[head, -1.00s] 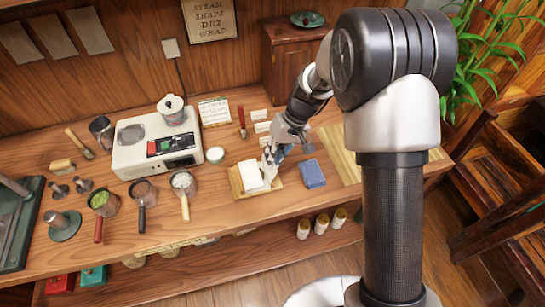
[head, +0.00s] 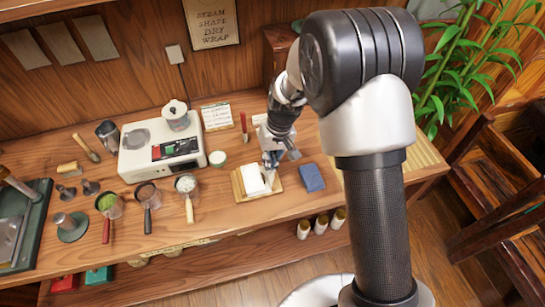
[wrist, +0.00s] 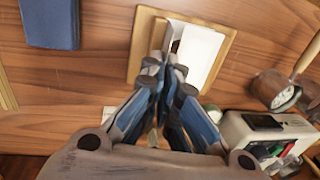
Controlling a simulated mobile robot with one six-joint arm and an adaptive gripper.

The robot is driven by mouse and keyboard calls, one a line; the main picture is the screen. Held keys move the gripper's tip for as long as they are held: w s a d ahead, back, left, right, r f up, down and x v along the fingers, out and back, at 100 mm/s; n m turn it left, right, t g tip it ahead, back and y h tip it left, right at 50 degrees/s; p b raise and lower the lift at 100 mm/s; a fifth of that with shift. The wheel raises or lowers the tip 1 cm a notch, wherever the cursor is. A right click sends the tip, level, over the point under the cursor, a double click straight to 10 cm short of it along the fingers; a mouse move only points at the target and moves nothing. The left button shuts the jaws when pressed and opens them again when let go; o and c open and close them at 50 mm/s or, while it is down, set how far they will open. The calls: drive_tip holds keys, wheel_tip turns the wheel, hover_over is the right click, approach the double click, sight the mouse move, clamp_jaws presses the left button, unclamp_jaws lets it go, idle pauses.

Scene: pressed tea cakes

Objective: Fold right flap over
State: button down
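The white wrapping paper (head: 252,178) lies on a small wooden board (head: 240,196) on the bench. In the wrist view the paper (wrist: 205,50) shows as a broad white sheet on the board (wrist: 139,48), with a narrow raised strip (wrist: 172,30) along its left side and a dark brownish gap between them. My gripper (head: 268,163) is at the paper's right side in the head view. In the wrist view my gripper's (wrist: 165,72) fingertips are close together at the near end of the strip. Whether they pinch it cannot be told; the fingers hide that spot.
A dark blue block (head: 312,178) lies just right of the board; it also shows in the wrist view (wrist: 50,22).

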sight(252, 177)
drive_tip(key=a+h, duration=0.1)
drive_tip(key=h+p, duration=0.1)
drive_tip(key=shift+s+a+r+t+h, duration=0.15)
drive_tip(key=shift+s+a+t+h, duration=0.05)
drive_tip(key=shift+a+t+h, duration=0.2)
drive_tip(key=shift+s+a+f+t+h+b, duration=0.1)
drive_tip(key=shift+a+f+t+h+b, duration=0.15)
drive_tip(key=shift+h, duration=0.35)
drive_tip(key=shift+a+f+t+h+b, duration=0.15)
drive_tip(key=shift+a+h+b, duration=0.2)
drive_tip(key=shift+h, duration=0.25)
drive_tip(key=h+b, duration=0.1)
drive_tip(key=a+h+b, duration=0.1)
drive_tip(key=f+t+h+b, duration=0.1)
drive_tip(key=h+b, duration=0.1)
drive_tip(key=shift+s+a+f, duration=0.1)
drive_tip(key=shift+s+a, duration=0.15)
drive_tip(key=shift+s, duration=0.05)
drive_tip(key=shift+s+a+f+t+h+b, duration=0.1)
drive_tip(key=shift+a+f+t+h+b, duration=0.15)
drive_tip(key=shift+h+b, duration=0.6)
drive_tip(key=shift+s+a+f+t+h+b, duration=0.1)
drive_tip(key=shift+a+f+t+h+b, duration=0.15)
drive_tip(key=shift+h+b, duration=0.6)
drive_tip(key=shift+h, duration=0.5)
drive_tip(key=c, duration=1.9)
unclamp_jaws()
drive_tip(key=shift+d, duration=0.1)
drive_tip(key=shift+v, duration=4.05)
